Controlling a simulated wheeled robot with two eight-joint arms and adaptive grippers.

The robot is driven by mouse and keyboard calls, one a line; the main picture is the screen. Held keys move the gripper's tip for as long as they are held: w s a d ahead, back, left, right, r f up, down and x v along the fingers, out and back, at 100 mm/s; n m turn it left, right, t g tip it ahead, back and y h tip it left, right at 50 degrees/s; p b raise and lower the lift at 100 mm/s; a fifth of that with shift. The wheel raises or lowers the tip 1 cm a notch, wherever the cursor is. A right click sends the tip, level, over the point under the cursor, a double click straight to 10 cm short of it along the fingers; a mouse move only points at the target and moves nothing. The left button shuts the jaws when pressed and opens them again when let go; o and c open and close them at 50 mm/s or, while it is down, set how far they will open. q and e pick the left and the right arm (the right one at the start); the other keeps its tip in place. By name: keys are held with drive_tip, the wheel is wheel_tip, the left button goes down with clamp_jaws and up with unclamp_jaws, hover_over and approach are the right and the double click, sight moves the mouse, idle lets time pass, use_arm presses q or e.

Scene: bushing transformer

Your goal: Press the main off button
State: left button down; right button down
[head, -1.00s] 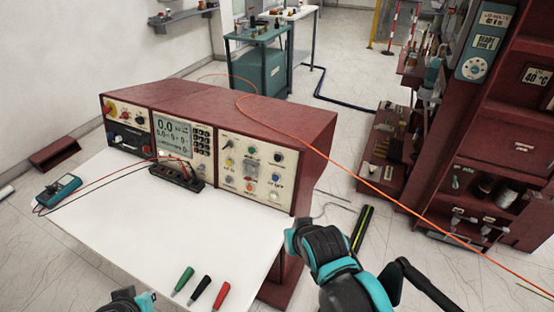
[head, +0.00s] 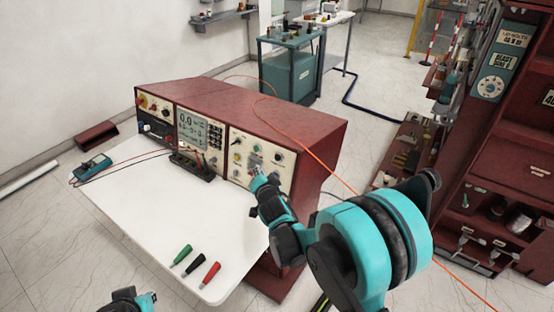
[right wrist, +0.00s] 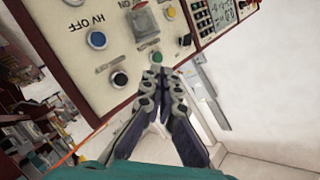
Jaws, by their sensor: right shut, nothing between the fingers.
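The right control panel (head: 240,152) is on the front of the red console (head: 265,120). In the right wrist view it appears upside down, with a green button (right wrist: 156,57), a black one (right wrist: 119,78), a blue one (right wrist: 97,40) beside an "HV OFF" label, and a yellow one (right wrist: 169,13). I cannot read which is the main off button. My right gripper (head: 257,173) is shut and empty; its fingertips (right wrist: 157,70) are close to the green button, contact unclear. My left gripper (head: 146,300) is partly visible at the bottom edge.
A white tabletop (head: 150,210) in front of the console carries green, black and red probes (head: 181,254), and a multimeter (head: 92,166) with leads. An orange cable (head: 310,153) runs over the console. A red cabinet (head: 505,140) stands at right.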

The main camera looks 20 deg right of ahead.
sight(278, 157)
drive_tip(key=shift+w+a+f, duration=0.1)
idle(0.3)
drive_tip(key=shift+w+d+f+b, duration=0.25)
drive_tip(key=shift+w+d+f, duration=0.1)
drive_tip(key=shift+w+d, duration=0.7)
drive_tip(key=shift+w+d+f+b, duration=0.3)
drive_tip(key=shift+w+d, duration=0.4)
drive_tip(key=shift+d, duration=0.5)
drive_tip(key=shift+w+d+f+b, duration=0.2)
drive_tip(key=shift+w+d+f, duration=0.2)
drive_tip(key=shift+w+d, duration=0.65)
drive_tip(key=shift+s+d, duration=0.1)
drive_tip(key=shift+d, duration=0.1)
drive_tip(key=shift+w+d+f, duration=0.1)
drive_tip(key=shift+w+d, duration=0.1)
drive_tip(key=shift+d, duration=0.05)
drive_tip(key=shift+w+d+b, duration=0.25)
drive_tip(key=shift+d+b, duration=0.05)
drive_tip(key=shift+s+a, duration=0.55)
drive_tip(key=shift+a, duration=0.1)
